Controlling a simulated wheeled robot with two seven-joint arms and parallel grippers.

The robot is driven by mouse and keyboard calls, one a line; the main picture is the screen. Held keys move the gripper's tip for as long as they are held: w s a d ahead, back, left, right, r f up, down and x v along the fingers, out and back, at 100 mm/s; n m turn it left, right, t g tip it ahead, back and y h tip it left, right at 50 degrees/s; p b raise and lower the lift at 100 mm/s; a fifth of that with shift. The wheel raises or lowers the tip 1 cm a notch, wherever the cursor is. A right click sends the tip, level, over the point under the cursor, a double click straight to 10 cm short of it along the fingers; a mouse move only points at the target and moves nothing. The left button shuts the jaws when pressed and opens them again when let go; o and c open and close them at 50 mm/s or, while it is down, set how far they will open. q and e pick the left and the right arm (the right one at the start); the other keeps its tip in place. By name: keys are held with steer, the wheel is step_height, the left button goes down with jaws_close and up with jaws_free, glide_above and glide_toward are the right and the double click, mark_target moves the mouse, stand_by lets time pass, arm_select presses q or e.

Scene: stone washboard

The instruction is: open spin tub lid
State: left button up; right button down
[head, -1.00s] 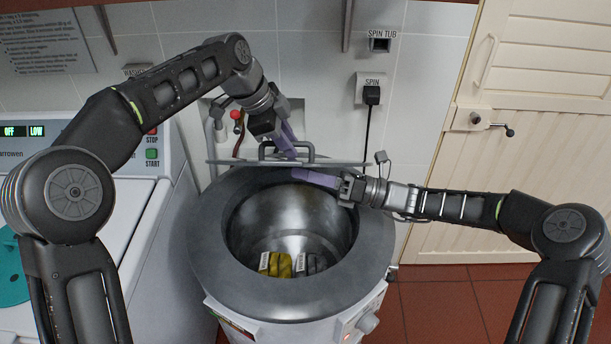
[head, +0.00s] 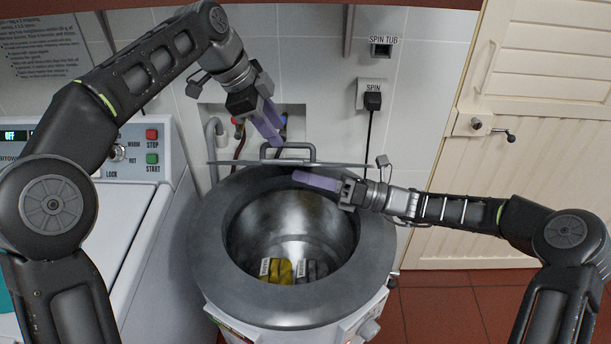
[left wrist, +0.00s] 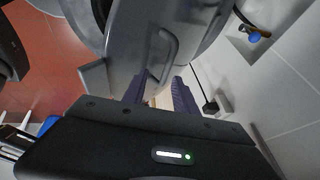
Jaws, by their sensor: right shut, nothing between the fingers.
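The spin tub (head: 213,252) stands in the middle of the head view with its mouth uncovered. Its lid (head: 345,165) is raised at the back rim, seen nearly edge-on as a thin grey line, with its bar handle (head: 288,150) above. The left wrist view shows the lid's grey face (left wrist: 190,22) and handle (left wrist: 168,58). My left gripper (head: 275,140) is just above and left of the handle, its fingers apart and empty in the left wrist view (left wrist: 160,92). My right gripper (head: 300,178) is shut and empty over the back of the tub opening, just in front of the lid.
A yellow bundle (head: 277,271) and a grey bundle (head: 312,270) lie inside the tub. A white washer (head: 125,225) stands close on the left. The tiled wall with pipes and a socket (head: 372,95) is close behind. Floor is clear at the right, before a cream door (head: 470,210).

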arm_select(q)
steer(key=shift+r, duration=0.1)
